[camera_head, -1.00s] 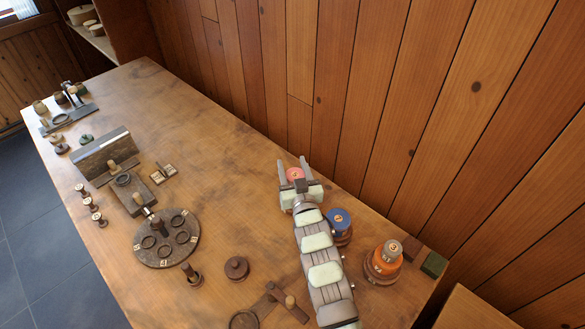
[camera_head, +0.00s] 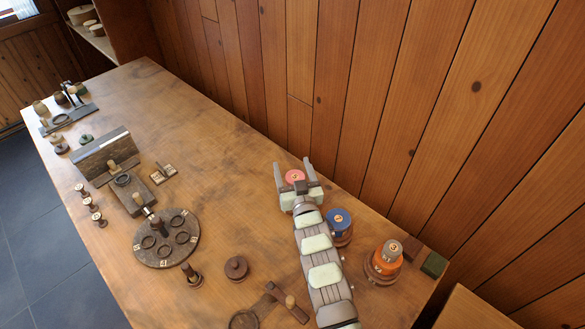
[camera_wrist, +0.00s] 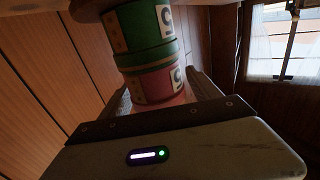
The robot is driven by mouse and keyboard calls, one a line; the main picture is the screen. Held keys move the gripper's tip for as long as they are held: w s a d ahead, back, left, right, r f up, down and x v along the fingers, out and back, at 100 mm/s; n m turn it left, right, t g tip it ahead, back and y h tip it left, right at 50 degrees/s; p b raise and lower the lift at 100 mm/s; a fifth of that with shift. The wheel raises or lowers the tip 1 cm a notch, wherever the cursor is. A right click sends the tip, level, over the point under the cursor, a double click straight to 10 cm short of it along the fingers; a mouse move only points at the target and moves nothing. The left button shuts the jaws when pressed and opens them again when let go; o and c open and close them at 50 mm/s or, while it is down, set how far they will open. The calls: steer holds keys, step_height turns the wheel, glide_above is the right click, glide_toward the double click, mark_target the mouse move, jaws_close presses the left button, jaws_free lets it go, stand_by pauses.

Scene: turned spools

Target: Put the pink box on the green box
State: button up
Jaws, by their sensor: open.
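The pink box (camera_head: 295,176) is round, and its top shows between the fingers of my gripper (camera_head: 293,166) near the wall side of the table. In the wrist view, which appears upside down, the pink box (camera_wrist: 156,84) meets the green box (camera_wrist: 140,28) end to end and looks stacked on top of it. The green box is hidden in the head view. My gripper is open, with its fingers spread on either side of the pink box. The wrist view does not clearly show whether a finger touches it.
A blue-topped spool (camera_head: 339,221) stands close to the right of my arm. An orange spool (camera_head: 387,258) and a green block (camera_head: 434,264) are farther right. A round board with rings (camera_head: 166,237) and a brown spool (camera_head: 236,268) lie left. The table beyond my gripper's left is clear.

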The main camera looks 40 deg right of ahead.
steer(key=v, duration=1.2)
steer(key=shift+p, duration=0.4)
